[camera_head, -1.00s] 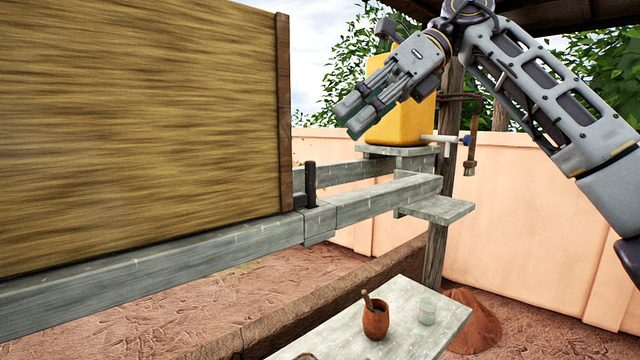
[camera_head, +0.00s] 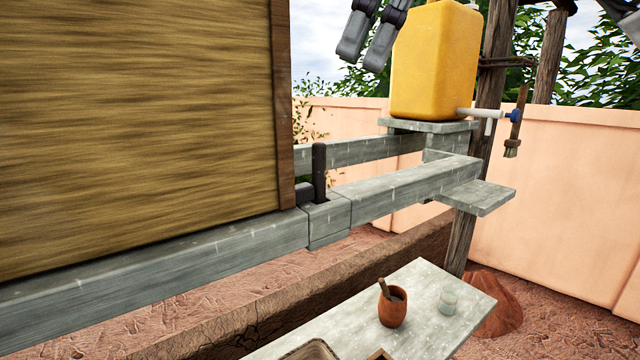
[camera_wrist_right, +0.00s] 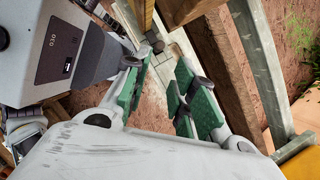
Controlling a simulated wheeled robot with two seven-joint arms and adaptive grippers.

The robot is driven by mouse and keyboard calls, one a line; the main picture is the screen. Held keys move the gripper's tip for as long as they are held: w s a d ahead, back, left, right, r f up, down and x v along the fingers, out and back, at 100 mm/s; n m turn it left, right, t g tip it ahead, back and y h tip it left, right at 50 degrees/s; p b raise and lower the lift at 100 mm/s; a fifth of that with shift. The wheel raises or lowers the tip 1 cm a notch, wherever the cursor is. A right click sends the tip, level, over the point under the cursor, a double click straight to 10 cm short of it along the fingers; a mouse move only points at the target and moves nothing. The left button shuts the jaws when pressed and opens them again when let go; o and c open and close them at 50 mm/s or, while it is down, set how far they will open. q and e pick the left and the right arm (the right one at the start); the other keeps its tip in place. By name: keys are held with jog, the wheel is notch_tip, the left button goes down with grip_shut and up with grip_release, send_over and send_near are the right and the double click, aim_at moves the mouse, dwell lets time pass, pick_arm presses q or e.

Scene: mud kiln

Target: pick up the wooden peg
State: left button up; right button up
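The wooden peg (camera_head: 318,172) is dark and stands upright at the joint of the grey beam (camera_head: 400,191), beside the edge of the large wooden panel (camera_head: 140,120). My right gripper (camera_head: 367,48) hangs at the top of the head view, above and right of the peg and apart from it. In the right wrist view its green-padded fingers (camera_wrist_right: 162,97) are spread with nothing between them. A small dark round end (camera_wrist_right: 157,46) beyond the fingers there looks like the peg's top. My left gripper is not in view.
A yellow jerrycan (camera_head: 435,60) with a tap stands on a ledge behind the gripper. A brush (camera_head: 516,122) hangs on the post. Open air lies between gripper and peg.

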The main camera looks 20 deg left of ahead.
jog(key=f, duration=0.1)
jog(key=b, duration=0.1)
send_over(323, 157)
jog(key=w+d, duration=0.1)
jog(key=d, duration=0.1)
notch_tip(323, 157, down, 6)
jog(key=shift+w+a+f, duration=0.1)
jog(key=shift+a+f, duration=0.2)
jog(key=shift+f, duration=0.25)
jog(key=shift+f, duration=0.1)
jog(key=shift+p+x, duration=0.35)
jog(key=shift+x, duration=2.15)
jog(key=shift+d, duration=0.15)
jog(key=c, duration=0.5)
